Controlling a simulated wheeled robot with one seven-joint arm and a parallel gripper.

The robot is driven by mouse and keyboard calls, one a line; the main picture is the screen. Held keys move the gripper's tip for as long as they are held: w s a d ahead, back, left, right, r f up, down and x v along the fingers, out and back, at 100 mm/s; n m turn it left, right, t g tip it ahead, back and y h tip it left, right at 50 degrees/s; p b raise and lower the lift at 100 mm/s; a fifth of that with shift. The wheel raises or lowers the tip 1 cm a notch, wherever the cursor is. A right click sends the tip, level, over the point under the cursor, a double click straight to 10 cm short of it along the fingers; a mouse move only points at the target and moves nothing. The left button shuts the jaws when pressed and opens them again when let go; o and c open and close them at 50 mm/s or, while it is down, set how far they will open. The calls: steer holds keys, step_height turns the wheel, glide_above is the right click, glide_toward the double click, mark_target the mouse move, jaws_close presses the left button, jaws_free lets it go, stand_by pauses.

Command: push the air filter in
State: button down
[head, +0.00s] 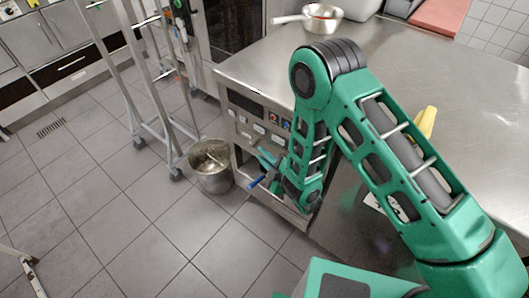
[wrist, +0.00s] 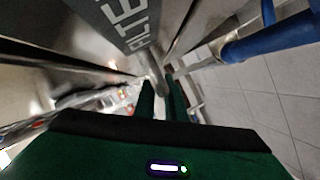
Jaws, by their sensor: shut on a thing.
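The air filter is a dark grey panel (wrist: 118,22) with large pale letters, partly cut off, at the top of the wrist view. It sits low on the steel unit under the counter; in the head view my arm hides most of that spot. My gripper (wrist: 162,88) has its two green fingers close together on a narrow grey metal piece at the filter's near end. In the head view my gripper (head: 268,160) is low beside the control panel (head: 262,122), partly covered by my arm. How far the filter stands out is hard to tell.
A blue handle (head: 258,181) on a metal rod is close to my gripper; it also shows in the wrist view (wrist: 268,42). A metal bucket (head: 212,170) stands on the floor left of the unit, near a wheeled rack (head: 135,75). Floor tiles in front are clear.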

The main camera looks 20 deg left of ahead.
steer(key=shift+w+a+r, duration=0.15)
steer(key=shift+w, duration=0.1)
steer(key=c, duration=1.8)
jaws_free()
steer(key=shift+w, duration=0.1)
steer(key=shift+d, duration=0.2)
steer(key=shift+d, duration=0.15)
steer(key=v, duration=1)
steer(key=shift+s+d, duration=0.1)
steer(key=shift+s, duration=0.15)
steer(key=shift+s, duration=0.1)
